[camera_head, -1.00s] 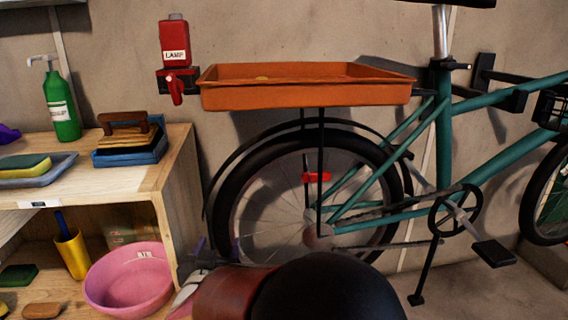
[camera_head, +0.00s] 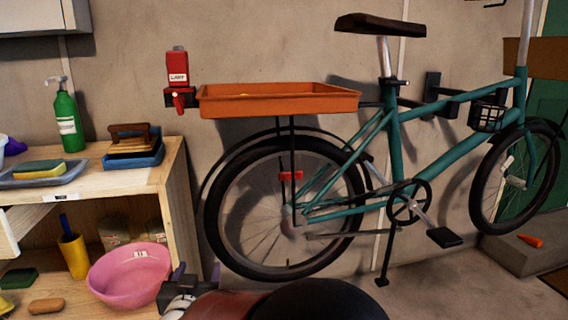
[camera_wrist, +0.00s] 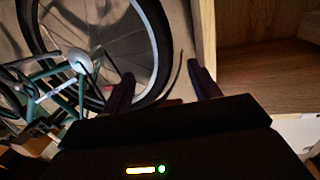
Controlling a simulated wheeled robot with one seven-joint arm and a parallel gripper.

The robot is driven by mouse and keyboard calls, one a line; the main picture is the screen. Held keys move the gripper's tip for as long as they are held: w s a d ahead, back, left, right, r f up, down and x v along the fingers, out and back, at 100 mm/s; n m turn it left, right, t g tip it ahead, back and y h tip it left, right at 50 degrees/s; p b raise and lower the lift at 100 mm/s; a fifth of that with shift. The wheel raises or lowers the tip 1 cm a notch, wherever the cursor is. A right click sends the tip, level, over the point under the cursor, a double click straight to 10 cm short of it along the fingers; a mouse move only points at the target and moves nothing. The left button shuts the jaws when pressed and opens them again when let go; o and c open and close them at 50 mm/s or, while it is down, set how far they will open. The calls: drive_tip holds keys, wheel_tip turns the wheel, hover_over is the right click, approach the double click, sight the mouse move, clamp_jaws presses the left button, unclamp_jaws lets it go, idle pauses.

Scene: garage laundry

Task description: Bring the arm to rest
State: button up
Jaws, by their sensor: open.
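My gripper (camera_wrist: 162,90) shows in the wrist view with its two dark fingers spread apart and nothing between them. Beyond the fingers are the bicycle's rear wheel and the edge of the wooden shelf. In the head view my arm is at the bottom centre, in front of the bicycle (camera_head: 395,150). The gripper end is low beside the pink basin (camera_head: 128,277), and its fingers are mostly hidden there.
The wooden shelf unit (camera_head: 165,178) stands on the left, holding a green pump bottle (camera_head: 67,120), a brush on a blue tray and a yellow cup (camera_head: 74,255). An orange tray (camera_head: 280,101) sits over the bicycle's rear wheel.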

drive_tip(key=s+d+r+n+g+y+p, duration=0.1)
drive_tip(key=d+r+g+y, duration=0.2)
drive_tip(key=d, duration=0.4)
drive_tip(key=s+d+r+n+g+y+p, duration=0.1)
drive_tip(key=d+r+g, duration=0.1)
drive_tip(key=d+r, duration=0.4)
drive_tip(key=s+d+f+m+g+h+p, duration=0.1)
drive_tip(key=s+d+f+g+h, duration=0.1)
drive_tip(key=s+d, duration=0.8)
drive_tip(key=s+d+f+m+g+h+p, duration=0.1)
drive_tip(key=s+d+f+g+h, duration=0.1)
drive_tip(key=s+d, duration=0.8)
drive_tip(key=d+g+h, duration=0.1)
drive_tip(key=g, duration=0.1)
drive_tip(key=shift+s+g, duration=0.15)
drive_tip(key=shift+g, duration=0.15)
